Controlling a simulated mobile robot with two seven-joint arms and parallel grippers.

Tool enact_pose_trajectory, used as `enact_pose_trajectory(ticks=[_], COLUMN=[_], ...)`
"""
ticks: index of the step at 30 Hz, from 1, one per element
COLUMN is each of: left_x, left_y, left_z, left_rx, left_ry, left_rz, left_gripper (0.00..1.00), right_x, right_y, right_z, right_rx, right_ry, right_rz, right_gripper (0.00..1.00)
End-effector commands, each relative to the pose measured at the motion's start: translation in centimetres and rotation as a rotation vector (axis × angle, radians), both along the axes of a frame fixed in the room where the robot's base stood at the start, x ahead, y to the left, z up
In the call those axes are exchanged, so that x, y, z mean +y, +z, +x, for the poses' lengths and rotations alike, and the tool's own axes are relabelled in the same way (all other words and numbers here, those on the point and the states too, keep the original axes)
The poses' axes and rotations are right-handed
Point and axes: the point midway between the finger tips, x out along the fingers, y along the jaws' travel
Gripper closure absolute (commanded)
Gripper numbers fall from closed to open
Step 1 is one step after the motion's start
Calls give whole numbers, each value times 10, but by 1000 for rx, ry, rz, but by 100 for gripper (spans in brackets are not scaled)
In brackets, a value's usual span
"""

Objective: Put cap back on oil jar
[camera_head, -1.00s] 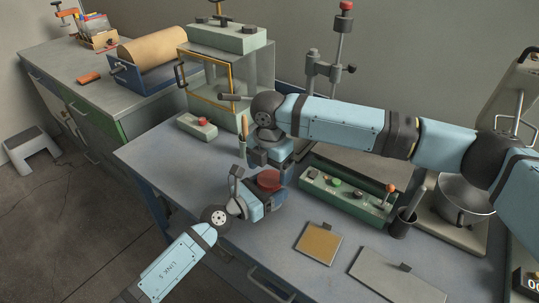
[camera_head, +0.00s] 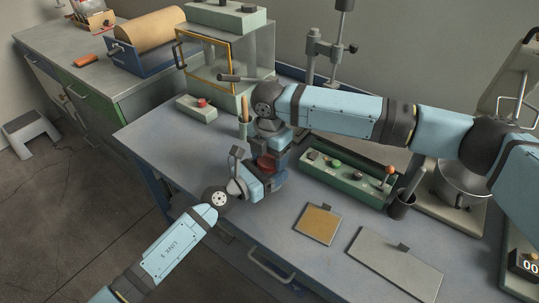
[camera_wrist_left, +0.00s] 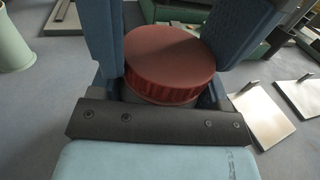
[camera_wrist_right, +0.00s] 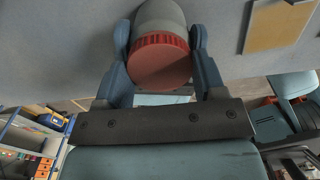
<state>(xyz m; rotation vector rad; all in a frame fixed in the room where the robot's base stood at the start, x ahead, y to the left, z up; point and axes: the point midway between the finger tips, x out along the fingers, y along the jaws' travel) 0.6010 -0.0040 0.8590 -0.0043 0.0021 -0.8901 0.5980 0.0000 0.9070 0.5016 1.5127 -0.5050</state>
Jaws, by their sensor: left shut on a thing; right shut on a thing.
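The red ribbed cap (camera_wrist_left: 172,58) shows top and rim in the left wrist view. A little of the grey oil jar shows under it there; more of the jar (camera_wrist_right: 160,17) shows behind the cap (camera_wrist_right: 160,64) in the right wrist view. Cap and jar look lined up, but I cannot tell whether the cap is seated. My left gripper (camera_head: 262,180) is shut low around the jar, whose body is mostly hidden. My right gripper (camera_head: 272,148) comes from above and is shut at the cap; its fingers (camera_wrist_right: 160,45) flank the rim.
The bench (camera_head: 165,145) is clear to the left. A tan plate (camera_head: 318,224) and a grey plate (camera_head: 395,264) lie in front. A glass cabinet (camera_head: 215,65) stands behind.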

Motion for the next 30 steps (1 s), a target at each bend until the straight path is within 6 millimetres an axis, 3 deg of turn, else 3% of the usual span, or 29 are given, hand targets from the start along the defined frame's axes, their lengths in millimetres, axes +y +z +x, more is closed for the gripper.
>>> enact_pose_trajectory(ticks=[10,21,22,24,25,30], left_x=[0,0,0,0,0,0], left_y=[0,0,0,0,0,0], left_z=[0,0,0,0,0,0], left_rx=[1,0,0,0,0,0], left_ry=[0,0,0,0,0,0], left_rz=[-1,0,0,0,0,0], left_gripper=[97,97,97,97,97,97], right_x=[0,0,0,0,0,0], right_y=[-1,0,0,0,0,0], right_z=[-1,0,0,0,0,0], right_rx=[1,-1,-1,-1,-1,-1], right_ry=[-477,-551,-551,-551,-551,-550], right_rz=[0,-1,-1,-1,-1,-1], right_gripper=[65,65,32,16,11,11])
